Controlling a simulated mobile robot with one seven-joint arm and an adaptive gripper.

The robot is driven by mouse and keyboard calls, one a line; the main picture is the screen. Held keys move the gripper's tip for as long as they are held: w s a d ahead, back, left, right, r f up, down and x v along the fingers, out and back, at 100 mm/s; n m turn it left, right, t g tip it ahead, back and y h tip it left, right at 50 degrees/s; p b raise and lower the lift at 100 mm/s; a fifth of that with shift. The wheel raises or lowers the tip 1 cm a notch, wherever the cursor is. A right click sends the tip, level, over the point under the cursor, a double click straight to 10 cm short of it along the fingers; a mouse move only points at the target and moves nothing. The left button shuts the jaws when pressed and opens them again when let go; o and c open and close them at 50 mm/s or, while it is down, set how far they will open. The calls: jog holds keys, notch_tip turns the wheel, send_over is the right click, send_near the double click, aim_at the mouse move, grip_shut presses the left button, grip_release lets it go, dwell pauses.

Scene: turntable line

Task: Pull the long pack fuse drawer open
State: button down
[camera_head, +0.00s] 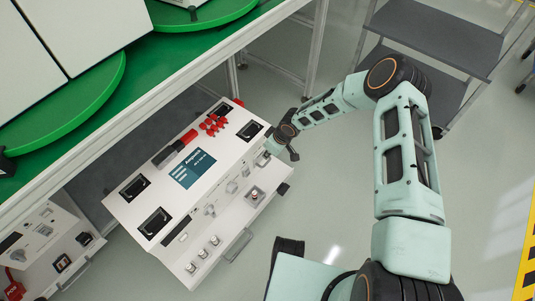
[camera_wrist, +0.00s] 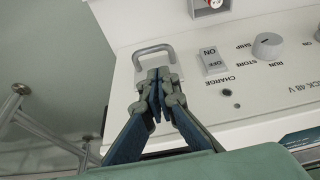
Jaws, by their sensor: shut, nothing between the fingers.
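The long white pack (camera_head: 178,208) sits below the green bench in the head view, with black recesses, a blue label and a front panel of controls. In the wrist view a grey U-shaped handle (camera_wrist: 154,49) stands on a small plate (camera_wrist: 150,61) at the left end of the control panel (camera_wrist: 240,95); I take this for the fuse drawer. The plate looks about flush, but I cannot tell exactly. My gripper (camera_wrist: 159,78) is shut and empty, its fingertips in front of the plate just below the handle. In the head view my gripper (camera_head: 272,150) is at the pack's right end.
An on/off charge switch (camera_wrist: 214,62) and a run/store/ship knob (camera_wrist: 267,45) lie right of the handle. Another pack (camera_head: 48,245) stands at lower left. The green bench (camera_head: 110,125) overhangs the pack. A grey shelf cart (camera_head: 440,40) stands at the back; the floor between is open.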

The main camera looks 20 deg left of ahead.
aim_at(257, 159)
jog(key=b+x, duration=0.1)
jog(key=x, duration=0.5)
jog(key=shift+f+b, duration=0.3)
jog(key=shift+b, duration=0.1)
